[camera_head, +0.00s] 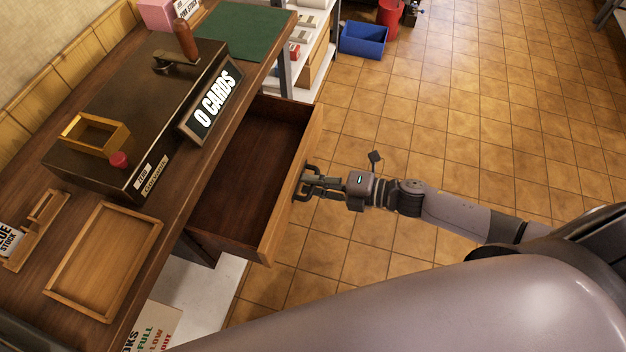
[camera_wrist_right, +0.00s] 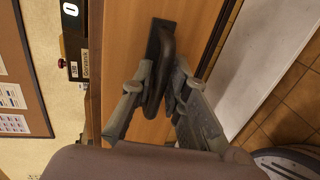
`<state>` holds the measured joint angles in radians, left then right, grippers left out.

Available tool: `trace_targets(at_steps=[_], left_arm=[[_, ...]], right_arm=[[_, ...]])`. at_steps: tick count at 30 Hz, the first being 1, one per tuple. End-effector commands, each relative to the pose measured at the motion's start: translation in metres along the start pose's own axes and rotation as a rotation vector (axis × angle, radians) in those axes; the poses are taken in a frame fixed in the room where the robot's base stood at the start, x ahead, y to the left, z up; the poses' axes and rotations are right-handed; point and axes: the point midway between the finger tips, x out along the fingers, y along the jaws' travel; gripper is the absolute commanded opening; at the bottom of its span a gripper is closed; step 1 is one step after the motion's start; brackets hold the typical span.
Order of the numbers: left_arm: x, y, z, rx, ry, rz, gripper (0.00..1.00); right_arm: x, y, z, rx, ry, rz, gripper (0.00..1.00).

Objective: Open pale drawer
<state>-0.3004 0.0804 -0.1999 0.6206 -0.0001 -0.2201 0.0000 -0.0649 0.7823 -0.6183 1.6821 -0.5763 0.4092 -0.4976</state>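The pale drawer (camera_head: 291,190) is pulled well out of the wooden counter in the head view. Its light wooden front faces right, and its dark brown inside is empty. In the right wrist view the pale drawer front (camera_wrist_right: 120,60) carries a dark bar handle (camera_wrist_right: 160,45). My right gripper (camera_head: 310,184) is at the drawer front. In the wrist view its two fingers (camera_wrist_right: 158,82) lie on either side of the handle and look closed on it. My left gripper is not in view.
A blue bin (camera_head: 364,40) stands on the floor beyond. The tiled floor (camera_head: 480,110) right of the drawer is mostly clear.

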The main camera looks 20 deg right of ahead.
Motion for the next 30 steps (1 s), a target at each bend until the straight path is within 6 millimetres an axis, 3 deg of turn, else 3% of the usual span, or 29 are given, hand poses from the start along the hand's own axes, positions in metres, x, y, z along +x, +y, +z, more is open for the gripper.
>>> trace_targets(at_steps=[9,13,24,30], left_arm=[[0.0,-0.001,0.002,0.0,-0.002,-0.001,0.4],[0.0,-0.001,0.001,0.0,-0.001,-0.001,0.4],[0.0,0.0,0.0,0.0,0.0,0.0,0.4],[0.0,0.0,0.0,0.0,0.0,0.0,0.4]], right_arm=[[-0.001,0.0,0.0,0.0,-0.001,0.0,0.19],[-0.01,-0.001,0.0,0.0,-0.001,-0.001,0.19],[-0.085,-0.002,-0.001,0.002,-0.001,-0.005,0.19],[-0.111,-0.001,-0.001,0.001,0.0,-0.002,0.19]])
